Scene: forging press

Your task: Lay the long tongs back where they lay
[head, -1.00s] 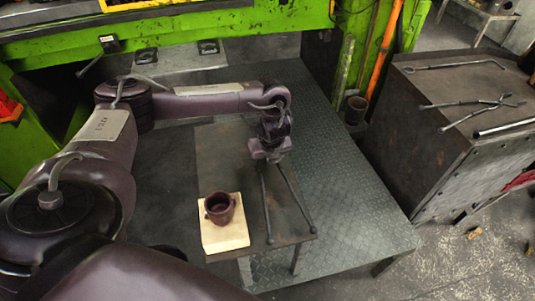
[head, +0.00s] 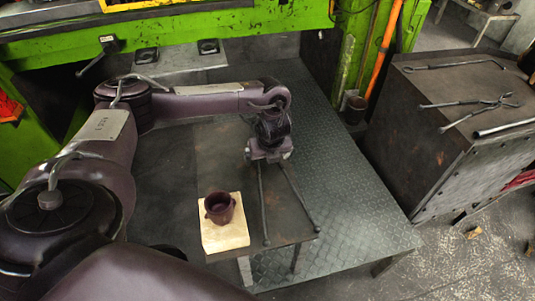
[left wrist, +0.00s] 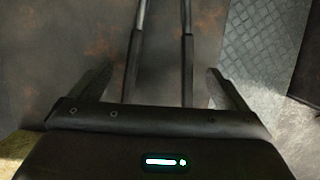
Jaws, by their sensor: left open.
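The long tongs (head: 263,205) show as two thin dark handles on the small dark table (head: 225,160). Their handle ends spread apart at its front edge. My left gripper (head: 268,158) points down over their far part and hides it in the head view. In the left wrist view the gripper (left wrist: 160,72) is open, and both handles (left wrist: 188,70) run between its spread fingers, seemingly touching neither. My right gripper is not in view.
A dark red cup (head: 220,208) stands on a pale block (head: 222,236) left of the tongs. A dark metal cabinet (head: 400,130) at right bears other tongs (head: 485,108) and rods. The green press (head: 270,22) stands behind. Checkered plate floor (head: 345,185) lies clear between.

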